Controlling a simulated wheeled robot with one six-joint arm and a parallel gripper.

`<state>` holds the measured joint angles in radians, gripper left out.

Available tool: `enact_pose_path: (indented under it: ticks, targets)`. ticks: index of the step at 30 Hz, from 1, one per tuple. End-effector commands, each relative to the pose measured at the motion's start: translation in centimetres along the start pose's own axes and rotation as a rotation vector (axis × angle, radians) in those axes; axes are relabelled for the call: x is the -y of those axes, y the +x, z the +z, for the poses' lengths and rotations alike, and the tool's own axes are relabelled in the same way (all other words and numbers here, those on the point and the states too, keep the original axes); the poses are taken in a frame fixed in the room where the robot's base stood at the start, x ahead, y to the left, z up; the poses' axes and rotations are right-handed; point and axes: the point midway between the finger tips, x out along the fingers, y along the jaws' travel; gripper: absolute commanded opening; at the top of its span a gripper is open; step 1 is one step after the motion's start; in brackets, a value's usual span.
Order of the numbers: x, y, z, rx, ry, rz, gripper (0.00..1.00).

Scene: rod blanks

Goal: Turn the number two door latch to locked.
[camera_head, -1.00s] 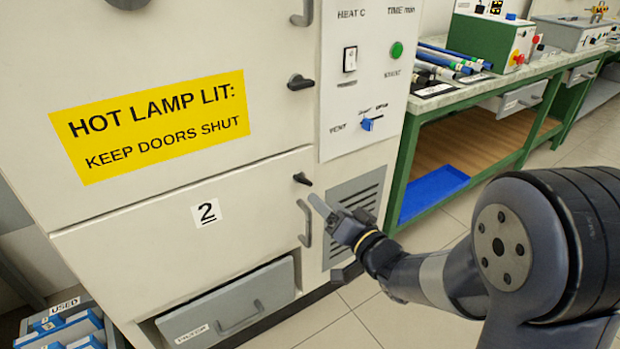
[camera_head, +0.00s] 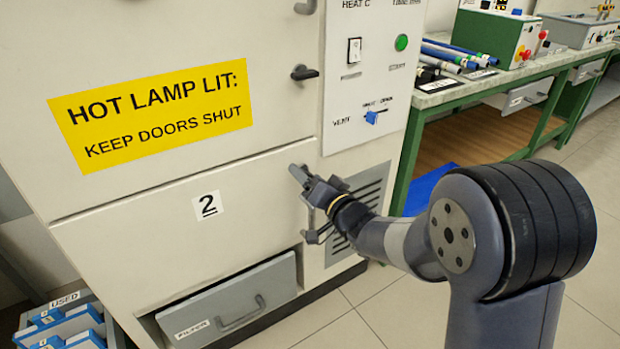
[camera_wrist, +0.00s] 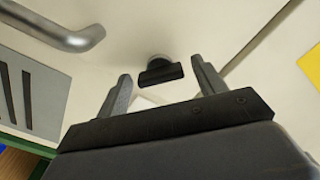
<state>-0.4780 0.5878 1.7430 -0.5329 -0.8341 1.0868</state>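The number two door (camera_head: 150,235) is the lower white door and looks shut. It carries a "2" label (camera_head: 207,205). Its black latch (camera_wrist: 160,72) shows in the wrist view on a round grey base, with its bar roughly level there. In the head view my gripper hides this latch. My gripper (camera_head: 302,176) is at the door's upper right corner. In the wrist view my gripper (camera_wrist: 161,70) is open, with one finger on each side of the latch. The latch lies between or just beyond the fingertips, and I see no contact.
The door's grey pull handle (camera_wrist: 70,32) is close to the latch, left of it in the wrist view. An upper latch (camera_head: 304,73) points right. A switch panel (camera_head: 370,80) is above right, a vent grille (camera_head: 368,200) to the right. A green bench (camera_head: 480,85) stands beyond.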

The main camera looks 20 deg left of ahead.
Motion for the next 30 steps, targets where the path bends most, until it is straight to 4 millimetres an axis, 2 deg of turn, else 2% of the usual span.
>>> enact_pose_path:
  ticks: [1, 15, 23, 30]
  targets:
    - [0.0, -0.01, -0.01, 0.0, 0.0, 0.0, 0.62]
    - [-0.01, -0.03, -0.02, 0.0, 0.0, 0.0, 0.24]
    - [-0.05, -0.03, 0.03, -0.001, -0.033, -0.001, 0.24]
    - [-0.16, -0.01, 0.12, -0.002, -0.164, -0.001, 0.24]
